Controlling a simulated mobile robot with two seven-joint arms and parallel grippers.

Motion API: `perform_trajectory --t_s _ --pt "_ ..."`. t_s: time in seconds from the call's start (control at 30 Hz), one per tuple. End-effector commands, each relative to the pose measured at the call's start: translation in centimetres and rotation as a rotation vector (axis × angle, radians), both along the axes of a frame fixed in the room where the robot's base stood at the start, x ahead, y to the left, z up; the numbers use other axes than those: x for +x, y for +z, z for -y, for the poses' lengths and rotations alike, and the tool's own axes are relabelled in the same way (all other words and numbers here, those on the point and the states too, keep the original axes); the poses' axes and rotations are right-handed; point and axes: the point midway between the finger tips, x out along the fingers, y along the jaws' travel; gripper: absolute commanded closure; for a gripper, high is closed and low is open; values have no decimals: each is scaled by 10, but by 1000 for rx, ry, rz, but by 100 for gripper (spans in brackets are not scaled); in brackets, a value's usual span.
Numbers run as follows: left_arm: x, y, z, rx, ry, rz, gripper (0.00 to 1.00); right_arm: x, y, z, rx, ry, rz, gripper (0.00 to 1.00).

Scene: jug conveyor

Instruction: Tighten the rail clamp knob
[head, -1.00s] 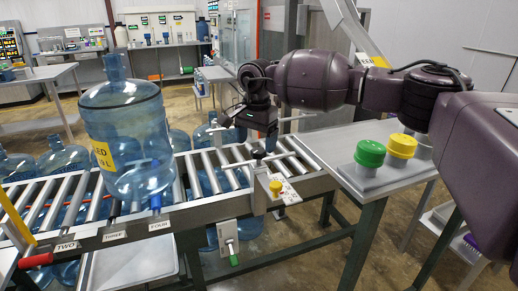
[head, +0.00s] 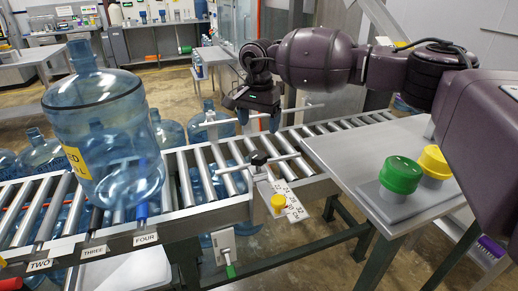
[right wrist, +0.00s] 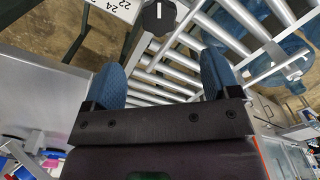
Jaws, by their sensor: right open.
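A black clamp knob (head: 258,158) stands on a bracket at the near edge of the roller conveyor, beside a thin guide rail (head: 284,158). The knob also shows at the top of the right wrist view (right wrist: 158,17), with a white mark on it. My right gripper (head: 243,122) is open and empty above the rollers, behind and above the knob and apart from it. In the right wrist view its two blue fingers (right wrist: 161,76) are wide apart with rollers behind them. My left gripper is not in view.
A large blue jug (head: 108,135) stands on the conveyor at left. A side table (head: 345,150) at right carries green (head: 400,175) and yellow (head: 434,162) capped items. More jugs stand behind.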

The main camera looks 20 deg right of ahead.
Motion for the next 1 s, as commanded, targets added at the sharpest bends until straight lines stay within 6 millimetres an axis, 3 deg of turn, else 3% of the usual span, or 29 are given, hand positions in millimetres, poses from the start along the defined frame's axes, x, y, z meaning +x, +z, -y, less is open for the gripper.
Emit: perform_trajectory --t_s 0.3,0.5,0.7,1.0 --pt "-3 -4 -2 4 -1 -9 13 -1 -56 0 0 0 -4 18" --pt "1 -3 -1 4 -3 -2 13 0 -83 0 0 -1 -4 18" --pt "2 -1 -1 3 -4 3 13 0 -96 0 1 0 -2 18" --pt "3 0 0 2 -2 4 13 0 -97 0 0 0 -1 18"
